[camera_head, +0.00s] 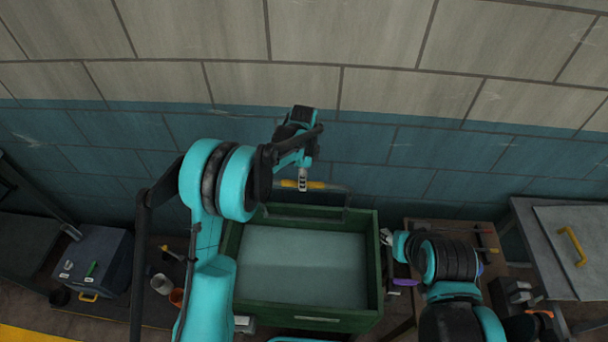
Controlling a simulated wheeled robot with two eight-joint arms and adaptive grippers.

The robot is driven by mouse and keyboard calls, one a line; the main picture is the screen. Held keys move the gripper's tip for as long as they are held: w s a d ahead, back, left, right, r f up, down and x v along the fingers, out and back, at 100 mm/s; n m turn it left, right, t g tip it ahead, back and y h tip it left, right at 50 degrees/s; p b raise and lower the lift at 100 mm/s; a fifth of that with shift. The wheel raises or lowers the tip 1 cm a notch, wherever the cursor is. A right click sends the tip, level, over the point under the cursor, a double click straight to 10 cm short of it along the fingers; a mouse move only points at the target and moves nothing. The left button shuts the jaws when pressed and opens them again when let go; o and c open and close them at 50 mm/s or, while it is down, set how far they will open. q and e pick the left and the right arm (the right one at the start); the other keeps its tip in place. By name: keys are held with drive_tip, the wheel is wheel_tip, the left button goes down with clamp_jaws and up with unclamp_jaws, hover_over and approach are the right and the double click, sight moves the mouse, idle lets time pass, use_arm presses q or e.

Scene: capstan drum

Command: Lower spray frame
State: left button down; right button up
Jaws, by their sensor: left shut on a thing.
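The spray frame (336,188) is a thin grey bar frame with a yellow grip (289,184), above the back edge of a green tank (375,275). My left gripper (303,182) is shut on the yellow grip, reaching down from above. The frame's lower part is hard to make out against the tank's back rim. The tank holds a flat pale grey-blue surface. My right gripper (386,237) is at the tank's right edge, apart from the spray frame. Its fingers are too small to tell open from shut.
A purple-handled item (404,282) lies by the tank's right side. A wooden table (425,224) stands behind my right arm. A grey cabinet with a yellow handle (572,246) is at far right. A dark box (95,255) and several small containers are at left. A tiled wall is behind.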

use_arm(q)
drive_tip(key=s+f+t+b, duration=0.3)
drive_tip(key=s+b, duration=0.1)
drive_tip(key=s, duration=0.3)
drive_tip(key=s+f+t+b, duration=0.2)
drive_tip(key=s+f+b, duration=0.1)
drive_tip(key=s, duration=0.5)
drive_tip(key=shift+t+b, duration=0.4)
drive_tip(key=shift+b, duration=0.1)
drive_tip(key=shift+s, duration=0.1)
drive_tip(key=c, duration=1.4)
unclamp_jaws()
drive_tip(key=shift+o, duration=0.2)
drive_tip(key=v, duration=1.2)
